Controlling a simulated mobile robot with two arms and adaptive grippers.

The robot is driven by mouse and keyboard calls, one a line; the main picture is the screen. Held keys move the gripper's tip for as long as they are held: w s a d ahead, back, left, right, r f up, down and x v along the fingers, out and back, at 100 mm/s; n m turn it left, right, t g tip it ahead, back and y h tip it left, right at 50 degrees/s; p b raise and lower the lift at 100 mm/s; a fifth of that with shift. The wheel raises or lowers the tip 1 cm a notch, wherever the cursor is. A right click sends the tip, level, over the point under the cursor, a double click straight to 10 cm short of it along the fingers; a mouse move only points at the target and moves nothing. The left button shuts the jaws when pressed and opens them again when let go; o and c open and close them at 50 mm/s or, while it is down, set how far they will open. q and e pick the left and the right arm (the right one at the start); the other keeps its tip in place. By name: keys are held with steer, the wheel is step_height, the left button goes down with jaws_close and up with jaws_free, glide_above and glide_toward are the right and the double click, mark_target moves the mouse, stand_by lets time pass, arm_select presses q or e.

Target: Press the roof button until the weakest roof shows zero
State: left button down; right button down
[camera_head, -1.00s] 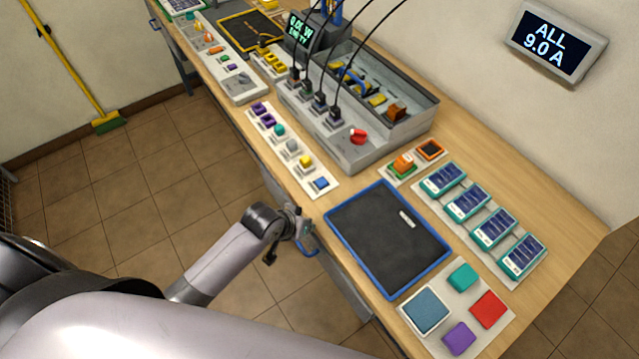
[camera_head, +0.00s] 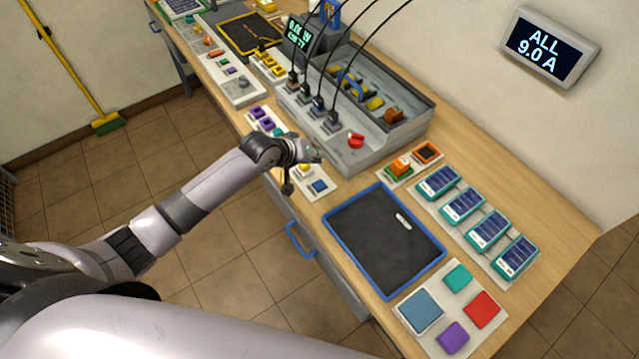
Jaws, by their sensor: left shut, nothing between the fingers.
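My left gripper (camera_head: 314,157) is shut and empty. It is over the white strip of small coloured pieces at the bench's front edge, left of the black mat, and hides part of that strip. A blue square button (camera_head: 319,186) shows at the strip's near end. Several teal units with dark panel faces, like small solar roofs (camera_head: 462,205), stand in a row on the right; their own readings are too small to read. The wall display (camera_head: 548,47) reads "ALL 9.0 A". I cannot tell which button is the roof button. My right gripper is not in view.
A grey box (camera_head: 360,165) with plugged cables and a red knob stands behind the strip. A blue-rimmed black mat (camera_head: 384,240) lies at the front. A plate of coloured squares (camera_head: 415,333) is at the near right. An orange switch (camera_head: 401,168) stands beside the box.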

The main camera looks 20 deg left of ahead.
arm_select(q)
steer(key=shift+f, duration=0.1)
steer(key=b, duration=0.7)
glide_above(317, 183)
step_height(317, 183, down, 7)
steer(key=shift+f, duration=0.85)
steer(key=shift+f, duration=0.1)
steer(key=shift+f, duration=0.3)
